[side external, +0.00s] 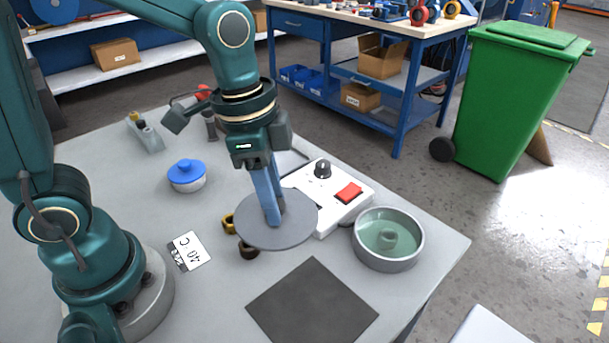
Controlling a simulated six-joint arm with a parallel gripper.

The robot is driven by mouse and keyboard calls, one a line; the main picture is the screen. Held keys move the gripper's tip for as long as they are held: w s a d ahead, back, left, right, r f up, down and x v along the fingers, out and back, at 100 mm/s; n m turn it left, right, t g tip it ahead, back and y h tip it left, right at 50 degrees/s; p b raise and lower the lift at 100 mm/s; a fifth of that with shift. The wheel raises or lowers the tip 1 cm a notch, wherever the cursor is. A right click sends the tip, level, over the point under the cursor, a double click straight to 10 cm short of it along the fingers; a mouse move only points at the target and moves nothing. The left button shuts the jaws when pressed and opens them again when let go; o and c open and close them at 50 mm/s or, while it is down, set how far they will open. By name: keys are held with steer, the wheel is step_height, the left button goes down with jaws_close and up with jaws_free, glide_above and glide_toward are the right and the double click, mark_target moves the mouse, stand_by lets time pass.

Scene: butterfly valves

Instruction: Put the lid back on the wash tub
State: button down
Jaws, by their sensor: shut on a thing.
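The wash tub (366,255) is a round grey metal tub with greenish liquid and a raised round piece in its middle. It stands uncovered near the right edge of the table. The lid (290,232) is a flat grey disc. My gripper (272,215) has blue fingers and is shut on the lid at its middle, where the handle is mostly hidden by the fingers. The lid is held above the table, left of the tub and apart from it, and looks roughly level.
A white control box (305,182) with a black knob and red button (349,193) stands behind the lid, beside the tub. A dark mat (312,308) lies in front. Small yellow and black rings (249,251) sit partly under the lid. A blue-lidded pot (187,176) stands at left.

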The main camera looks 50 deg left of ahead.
steer(key=shift+a+r, duration=0.35)
steer(key=shift+a, duration=0.2)
steer(key=shift+n, duration=0.4)
steer(key=w+r, duration=0.3)
steer(key=w, duration=0.1)
steer(key=shift+w+d, duration=0.1)
steer(key=shift+d, duration=0.15)
steer(key=w+d, duration=0.7)
steer(key=w, duration=0.3)
steer(key=shift+m, duration=0.4)
steer(key=shift+w+d+f, duration=0.15)
steer(key=shift+d+f, duration=0.45)
steer(key=shift+f, duration=1)
steer(key=shift+w+d+f, duration=0.15)
steer(key=shift+d+f, duration=0.45)
steer(key=shift+f, duration=1.05)
steer(key=shift+w+d+f, duration=0.15)
steer(key=shift+d+f, duration=0.45)
steer(key=shift+f, duration=1)
steer(key=shift+f, duration=0.15)
